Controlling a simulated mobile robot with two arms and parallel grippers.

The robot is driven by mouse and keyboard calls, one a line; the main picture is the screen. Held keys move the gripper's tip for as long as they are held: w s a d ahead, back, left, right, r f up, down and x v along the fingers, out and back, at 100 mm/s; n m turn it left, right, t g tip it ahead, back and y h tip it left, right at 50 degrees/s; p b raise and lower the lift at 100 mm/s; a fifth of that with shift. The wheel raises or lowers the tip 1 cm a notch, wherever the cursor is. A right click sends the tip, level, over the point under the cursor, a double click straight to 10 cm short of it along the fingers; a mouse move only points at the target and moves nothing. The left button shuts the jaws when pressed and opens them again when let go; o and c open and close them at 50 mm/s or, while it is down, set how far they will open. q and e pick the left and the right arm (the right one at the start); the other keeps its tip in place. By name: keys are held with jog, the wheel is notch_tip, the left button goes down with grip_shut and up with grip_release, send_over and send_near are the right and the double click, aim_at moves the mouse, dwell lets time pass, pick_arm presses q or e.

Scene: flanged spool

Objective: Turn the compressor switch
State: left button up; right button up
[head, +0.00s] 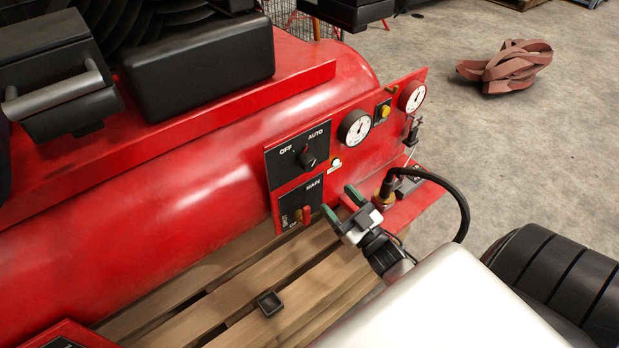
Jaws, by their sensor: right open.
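The compressor (190,190) is a red tank lying across the left and middle of the head view. Its front panel carries a black OFF/AUTO plate with a black rotary knob (306,159); the knob's mark looks turned toward the upper right, but is small. Below it is a MAIN plate with a small red and yellow switch (303,214). My right gripper (341,204) is open and empty, its green-tipped fingers to the right of the MAIN plate and below the knob. It appears apart from both. My left gripper is not in view.
Two gauges (355,127) and a yellow button (384,111) sit right of the knob. A black hose (455,190) loops beside my right gripper. A wooden pallet (290,290) lies below, with a small black square piece (269,303).

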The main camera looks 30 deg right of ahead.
aim_at(312, 165)
jog(key=shift+y, duration=0.3)
jog(key=x, duration=0.5)
jog(key=r+x, duration=0.1)
jog(key=x, duration=0.5)
jog(key=shift+s+r, duration=0.15)
jog(key=shift+r, duration=0.05)
jog(key=c, duration=0.9)
